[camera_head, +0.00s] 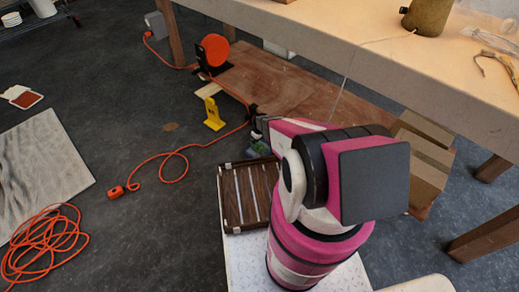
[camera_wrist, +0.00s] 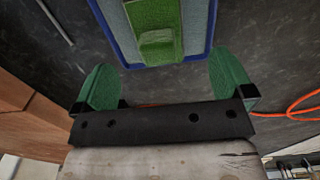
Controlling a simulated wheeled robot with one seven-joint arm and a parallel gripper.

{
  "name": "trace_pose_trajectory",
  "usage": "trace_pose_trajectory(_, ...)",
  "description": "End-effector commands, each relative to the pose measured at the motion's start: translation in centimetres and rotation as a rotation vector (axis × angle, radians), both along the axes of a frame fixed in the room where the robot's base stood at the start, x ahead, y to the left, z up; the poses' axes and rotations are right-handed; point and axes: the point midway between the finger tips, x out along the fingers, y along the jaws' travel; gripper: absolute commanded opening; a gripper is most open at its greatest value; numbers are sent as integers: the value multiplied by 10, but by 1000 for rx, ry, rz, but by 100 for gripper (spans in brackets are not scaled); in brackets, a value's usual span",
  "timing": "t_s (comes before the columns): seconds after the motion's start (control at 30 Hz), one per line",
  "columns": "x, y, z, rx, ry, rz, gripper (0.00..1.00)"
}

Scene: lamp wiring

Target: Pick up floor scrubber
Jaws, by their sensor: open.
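The floor scrubber appears to be the blue-rimmed pad (camera_wrist: 197,40) with grey and green areas and a raised green block in the middle, cut off at the top of the wrist view. In the head view, a small blue and green thing (camera_head: 257,149) on the floor, partly hidden by my arm, seems to be the same one. My gripper (camera_wrist: 164,84) is open, its two green fingers wide apart with nothing between them. The pad lies beyond the fingertips, roughly centred between them. I cannot tell its exact distance.
A slatted brown crate (camera_head: 232,215) stands near my arm. An orange cord (camera_head: 180,152) runs over the floor from an orange reel (camera_head: 213,50), past a yellow stand (camera_head: 213,115). A workbench (camera_head: 330,45) spans the upper right, with cardboard boxes (camera_head: 428,150) below.

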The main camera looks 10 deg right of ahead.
Motion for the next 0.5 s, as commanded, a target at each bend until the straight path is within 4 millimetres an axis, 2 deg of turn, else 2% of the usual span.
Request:
trace_pose_trajectory(0.03, 1, 0, -8, 0, 0, 0, 99)
trace_pose_trajectory(0.27, 2, 0, -22, -1, 1, -1, 99)
trace_pose_trajectory(0.5, 5, -1, -55, 0, 0, -1, 99)
